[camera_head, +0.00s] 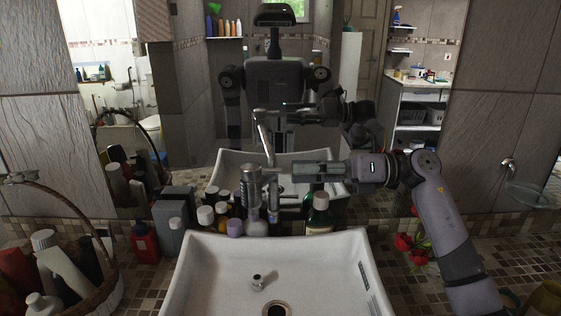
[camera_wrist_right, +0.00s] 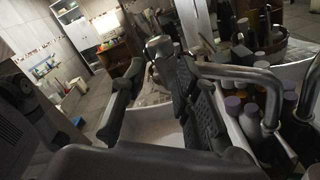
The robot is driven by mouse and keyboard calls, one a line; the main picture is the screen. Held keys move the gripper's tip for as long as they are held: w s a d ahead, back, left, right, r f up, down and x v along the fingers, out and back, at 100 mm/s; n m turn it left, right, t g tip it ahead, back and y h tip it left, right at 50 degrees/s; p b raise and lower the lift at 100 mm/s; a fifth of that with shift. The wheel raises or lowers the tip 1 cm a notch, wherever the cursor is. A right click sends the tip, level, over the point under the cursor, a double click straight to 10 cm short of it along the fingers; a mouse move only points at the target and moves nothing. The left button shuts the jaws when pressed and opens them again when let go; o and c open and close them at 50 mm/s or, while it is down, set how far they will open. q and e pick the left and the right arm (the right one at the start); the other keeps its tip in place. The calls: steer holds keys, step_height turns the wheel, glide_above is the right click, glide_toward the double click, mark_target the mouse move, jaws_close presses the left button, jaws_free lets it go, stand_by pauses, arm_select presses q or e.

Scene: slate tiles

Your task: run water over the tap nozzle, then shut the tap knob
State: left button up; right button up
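The metal tap (camera_head: 253,188) stands upright at the back edge of the white sink (camera_head: 190,262). My right gripper (camera_head: 282,172) reaches in from the right, level with the tap's upper part and close to it. In the right wrist view its two dark fingers (camera_wrist_right: 160,75) are spread apart, with nothing seen held between them. A bent metal pipe of the tap (camera_wrist_right: 240,74) passes beside the right finger there. I cannot tell whether the gripper touches the tap. The knob and the nozzle are hard to tell apart. No running water shows. My left gripper is not in view.
Several bottles (camera_head: 222,212) crowd behind the sink around the tap; a green bottle (camera_head: 320,213) stands under my right forearm. A wicker basket (camera_head: 108,290) of toiletries is at the left. A large mirror behind reflects me.

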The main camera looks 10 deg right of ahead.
mark_target(280, 171)
steer(key=a, duration=0.2)
steer(key=w+a+p, duration=0.1)
steer(key=a, duration=0.2)
steer(key=shift+c, duration=0.6)
jaws_close()
